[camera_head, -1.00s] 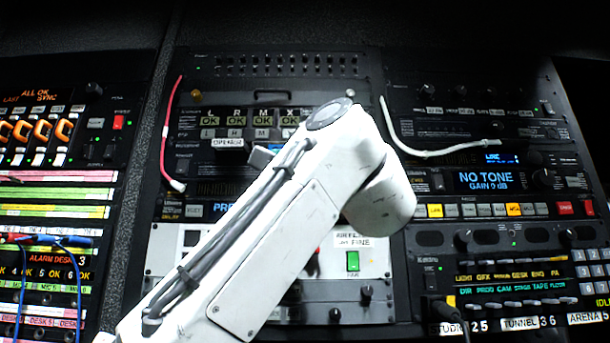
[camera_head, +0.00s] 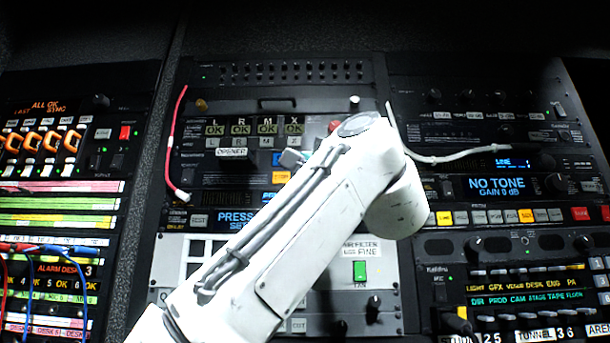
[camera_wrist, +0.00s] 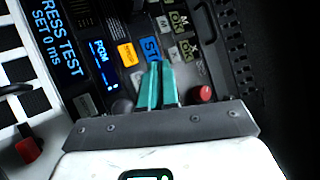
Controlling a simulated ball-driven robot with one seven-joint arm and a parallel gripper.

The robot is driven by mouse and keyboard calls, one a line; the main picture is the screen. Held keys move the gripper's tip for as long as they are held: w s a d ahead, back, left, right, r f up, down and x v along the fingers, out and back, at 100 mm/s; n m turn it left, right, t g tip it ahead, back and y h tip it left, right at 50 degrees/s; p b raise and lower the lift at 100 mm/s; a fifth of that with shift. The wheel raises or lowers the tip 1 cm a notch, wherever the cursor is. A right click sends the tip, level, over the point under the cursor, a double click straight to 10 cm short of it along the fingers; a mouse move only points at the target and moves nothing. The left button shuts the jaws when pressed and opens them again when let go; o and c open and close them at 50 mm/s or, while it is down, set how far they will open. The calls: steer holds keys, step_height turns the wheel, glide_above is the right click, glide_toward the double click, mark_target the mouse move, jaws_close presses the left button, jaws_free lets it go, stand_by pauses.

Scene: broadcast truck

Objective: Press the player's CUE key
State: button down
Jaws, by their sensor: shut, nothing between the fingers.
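My gripper (camera_wrist: 160,68) shows in the wrist view with its two teal fingers together and nothing between them. The fingertips point at a blue-lit key (camera_wrist: 150,48) with letters starting "ST"; I cannot tell whether they touch it. An orange-lit key (camera_wrist: 127,54) sits just left of it. Its legend is too small to read, and no key is legibly marked CUE. In the head view an orange key (camera_head: 281,177) shows beside my arm, which hides much of that unit. Only a little of my gripper shows there, beside the arm's end.
A red round button (camera_wrist: 207,93) is right of the fingers, and a dark round knob (camera_wrist: 122,107) is left. A "PRESS TEST" display (camera_wrist: 62,38) is farther left. A white cable (camera_head: 455,157) and a red cable (camera_head: 172,145) hang across the racks.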

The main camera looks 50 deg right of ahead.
steer(key=shift+w+d+p, duration=0.3)
steer(key=shift+w+d, duration=0.55)
steer(key=shift+d, duration=0.25)
steer(key=shift+w+d+p, duration=0.3)
steer(key=shift+w+d, duration=0.55)
steer(key=shift+d, duration=0.25)
stand_by(0.5)
steer(key=shift+w+d, duration=0.25)
steer(key=shift+d, duration=0.1)
steer(key=shift+w+d, duration=0.2)
stand_by(0.7)
steer(key=shift+s+a, duration=0.5)
steer(key=shift+a, duration=0.05)
stand_by(0.4)
steer(key=s+a, duration=0.1)
steer(key=a, duration=0.1)
steer(key=s+a+b, duration=0.1)
steer(key=s+a, duration=0.1)
stand_by(0.5)
